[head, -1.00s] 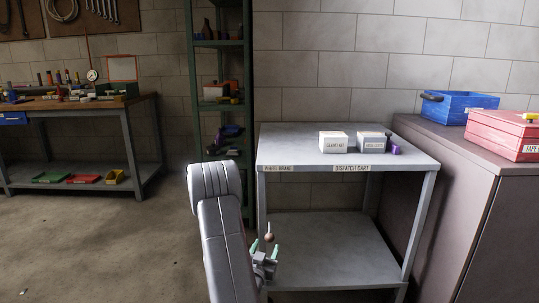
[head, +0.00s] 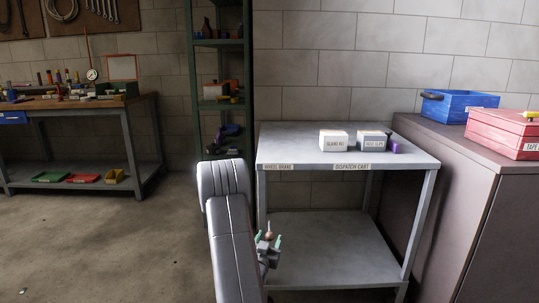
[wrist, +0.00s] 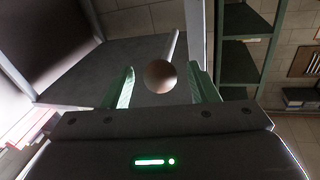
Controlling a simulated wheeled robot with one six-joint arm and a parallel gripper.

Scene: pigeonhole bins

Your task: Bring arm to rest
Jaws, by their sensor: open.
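My gripper (head: 269,239) is open, low beside the front left of the dispatch cart (head: 300,150). Its two green fingers stand apart and also show in the wrist view (wrist: 165,88). A brown ball knob (wrist: 160,76) appears in the gap between them, touching neither finger in that view. A pale rod (wrist: 176,47) runs up behind it. The knob is small in the head view (head: 268,236). Whether it lies between the fingers or beyond them, I cannot tell. A "wheel brake" label (head: 278,167) is on the cart edge above.
Two white-and-grey boxes, one (head: 333,141) and another (head: 371,140), and a purple item (head: 396,147) stand on the cart. A cabinet (head: 460,165) with blue (head: 460,106) and red (head: 505,133) boxes is right. A green shelf (head: 220,105) stands behind.

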